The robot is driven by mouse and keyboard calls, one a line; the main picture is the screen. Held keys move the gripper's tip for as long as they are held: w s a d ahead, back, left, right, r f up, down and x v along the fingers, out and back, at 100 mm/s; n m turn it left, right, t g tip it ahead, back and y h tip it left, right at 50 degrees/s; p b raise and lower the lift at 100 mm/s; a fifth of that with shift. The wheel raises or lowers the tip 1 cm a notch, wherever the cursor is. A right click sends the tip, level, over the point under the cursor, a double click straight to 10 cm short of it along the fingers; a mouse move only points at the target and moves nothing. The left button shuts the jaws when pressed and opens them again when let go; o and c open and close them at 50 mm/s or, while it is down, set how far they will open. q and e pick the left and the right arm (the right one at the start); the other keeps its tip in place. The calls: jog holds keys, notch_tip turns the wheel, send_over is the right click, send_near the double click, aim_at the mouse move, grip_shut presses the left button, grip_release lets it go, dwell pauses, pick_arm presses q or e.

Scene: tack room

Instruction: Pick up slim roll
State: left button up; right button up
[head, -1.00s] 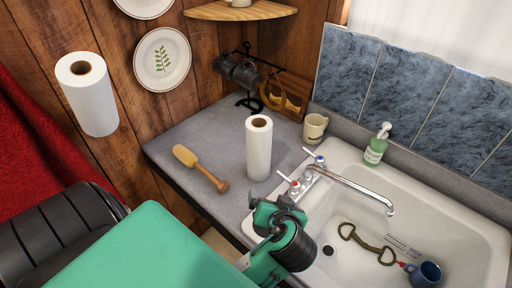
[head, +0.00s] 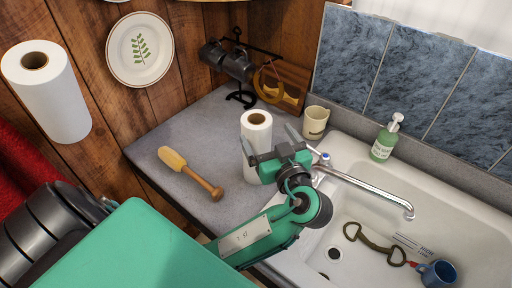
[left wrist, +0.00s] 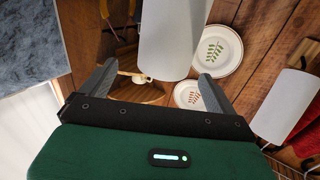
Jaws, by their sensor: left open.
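The slim roll (head: 257,133) is a tall white paper roll standing upright on the grey counter (head: 190,212), beside the sink. My left gripper (head: 270,141) is open in front of it and hides part of its body. In the left wrist view the roll (left wrist: 172,40) shows between the two spread fingers of the left gripper (left wrist: 156,82), slightly ahead of them. I cannot tell whether a finger touches it. My right gripper is not in view.
A thicker white roll (head: 46,95) hangs on the wood wall. A cream mug (head: 315,122), the faucet (head: 365,188) and a green soap bottle (head: 386,140) stand to the right.

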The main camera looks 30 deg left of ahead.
pick_arm(q)
jog(key=shift+w+a, duration=0.3)
jog(key=shift+a, duration=0.15)
jog(key=shift+w+a, duration=0.1)
jog(key=shift+a, duration=0.1)
jog(key=x, duration=0.2)
jog(key=p+x, duration=0.1)
jog(key=x, duration=0.1)
jog(key=shift+a+f, duration=0.15)
jog(key=shift+a, duration=0.25)
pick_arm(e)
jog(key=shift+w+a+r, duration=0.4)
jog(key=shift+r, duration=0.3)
pick_arm(q)
jog(key=c, duration=1.4)
